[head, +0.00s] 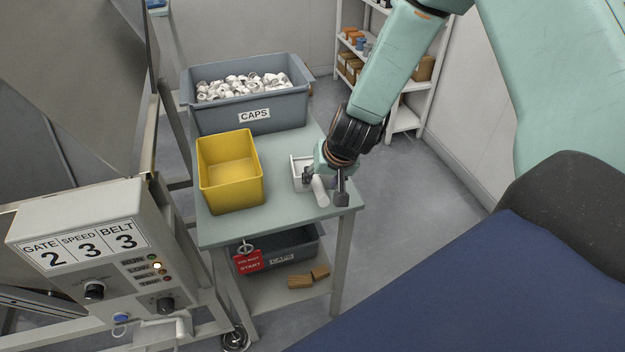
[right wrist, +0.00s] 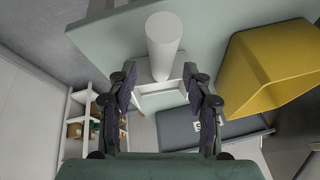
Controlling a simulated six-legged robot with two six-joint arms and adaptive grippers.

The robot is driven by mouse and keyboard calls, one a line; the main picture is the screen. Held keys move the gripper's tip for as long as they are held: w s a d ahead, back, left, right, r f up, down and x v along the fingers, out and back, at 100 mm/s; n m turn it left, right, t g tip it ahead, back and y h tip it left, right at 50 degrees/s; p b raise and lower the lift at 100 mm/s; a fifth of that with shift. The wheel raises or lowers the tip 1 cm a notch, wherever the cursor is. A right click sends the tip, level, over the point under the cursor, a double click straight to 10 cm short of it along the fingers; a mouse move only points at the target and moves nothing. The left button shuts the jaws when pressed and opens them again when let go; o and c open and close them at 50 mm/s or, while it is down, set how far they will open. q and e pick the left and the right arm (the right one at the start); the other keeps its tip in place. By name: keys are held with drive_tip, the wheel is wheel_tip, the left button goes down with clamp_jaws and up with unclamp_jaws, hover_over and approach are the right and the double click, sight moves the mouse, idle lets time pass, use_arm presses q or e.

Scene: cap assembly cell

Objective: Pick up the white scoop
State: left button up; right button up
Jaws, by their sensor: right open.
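The white scoop (head: 320,190) lies on the green table top near its front right corner, its handle pointing to the front and its square bowl behind. In the right wrist view the scoop's round handle (right wrist: 164,45) shows between and beyond my fingertips, with the bowl below it. My right gripper (head: 325,178) is over the scoop in the head view and hides part of it. In the right wrist view my right gripper (right wrist: 161,75) is open, with a finger on each side of the scoop. I cannot tell whether the fingers touch it. My left gripper is not in view.
A yellow bin (head: 230,207) stands left of the scoop on the table (head: 276,223). A grey CAPS crate (head: 215,120) full of white caps is behind. A control box (head: 85,215) stands at the left. A red tag (head: 249,262) hangs at the table's front edge.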

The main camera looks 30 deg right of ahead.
sight(319, 184)
drive_tip(key=shift+w+f+b, duration=0.2)
drive_tip(key=shift+f+b, duration=0.45)
drive_tip(key=shift+f, duration=0.5)
drive_tip(key=shift+w+a+f+b, duration=0.2)
drive_tip(key=shift+w+f+b, duration=0.15)
drive_tip(key=shift+w+f, duration=0.15)
drive_tip(key=shift+s+d, duration=0.15)
drive_tip(key=shift+c, duration=0.2)
drive_tip(key=c, duration=0.4)
clamp_jaws()
